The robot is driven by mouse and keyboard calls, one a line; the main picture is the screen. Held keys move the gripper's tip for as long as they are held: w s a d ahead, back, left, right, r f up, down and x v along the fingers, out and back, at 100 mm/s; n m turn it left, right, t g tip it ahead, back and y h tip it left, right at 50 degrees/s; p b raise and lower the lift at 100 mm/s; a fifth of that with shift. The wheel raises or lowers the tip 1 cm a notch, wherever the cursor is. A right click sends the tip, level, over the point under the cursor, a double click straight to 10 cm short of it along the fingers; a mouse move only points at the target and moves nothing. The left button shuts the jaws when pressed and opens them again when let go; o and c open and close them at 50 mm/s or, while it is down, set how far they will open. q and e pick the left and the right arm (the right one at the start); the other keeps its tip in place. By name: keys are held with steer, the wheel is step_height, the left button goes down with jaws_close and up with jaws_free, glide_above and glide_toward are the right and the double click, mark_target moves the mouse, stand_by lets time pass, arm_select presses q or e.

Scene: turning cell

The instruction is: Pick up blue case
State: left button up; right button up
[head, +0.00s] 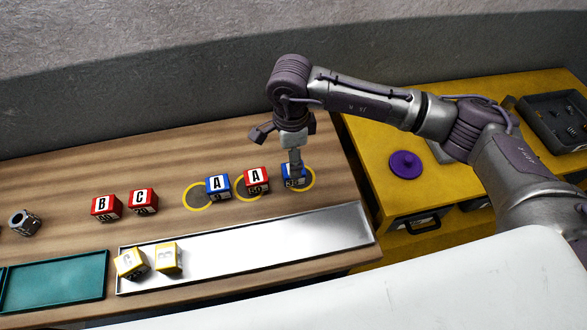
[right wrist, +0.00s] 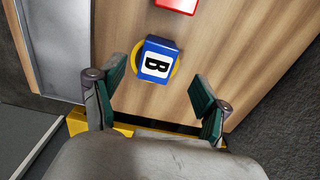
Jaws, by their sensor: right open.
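A blue case lettered B (head: 291,181) stands on a yellow ring at the right end of the wooden table, partly hidden under my right gripper (head: 294,160). In the right wrist view this blue case (right wrist: 157,62) lies ahead of the right gripper's open, empty fingers (right wrist: 160,88), roughly in line with the gap between them. A second blue case, lettered A (head: 217,186), stands farther left, beside another yellow ring. My left gripper is not in view.
A red case A (head: 257,181) stands between the two blue cases. Red cases B (head: 106,208) and C (head: 143,201) are farther left. A metal tray (head: 260,241) in front holds two yellow cases. A yellow cabinet (head: 372,150) with a purple disc (head: 405,164) is right.

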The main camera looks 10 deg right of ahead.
mark_target(285, 166)
steer(key=shift+f, duration=0.25)
steer(key=shift+s+d+f+p, duration=0.15)
steer(key=shift+s+f+p, duration=0.05)
steer(key=shift+f+p, duration=0.85)
step_height(285, 166, down, 2)
steer(key=shift+f+p, duration=0.1)
steer(key=shift+p, duration=0.3)
steer(key=shift+f, duration=0.35)
steer(key=shift+c, duration=0.5)
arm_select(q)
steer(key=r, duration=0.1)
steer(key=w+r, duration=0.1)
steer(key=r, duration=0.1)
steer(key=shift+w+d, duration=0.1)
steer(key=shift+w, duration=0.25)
arm_select(e)
steer(key=shift+w, duration=0.1)
steer(key=c, duration=1.2)
steer(key=shift+c, duration=0.2)
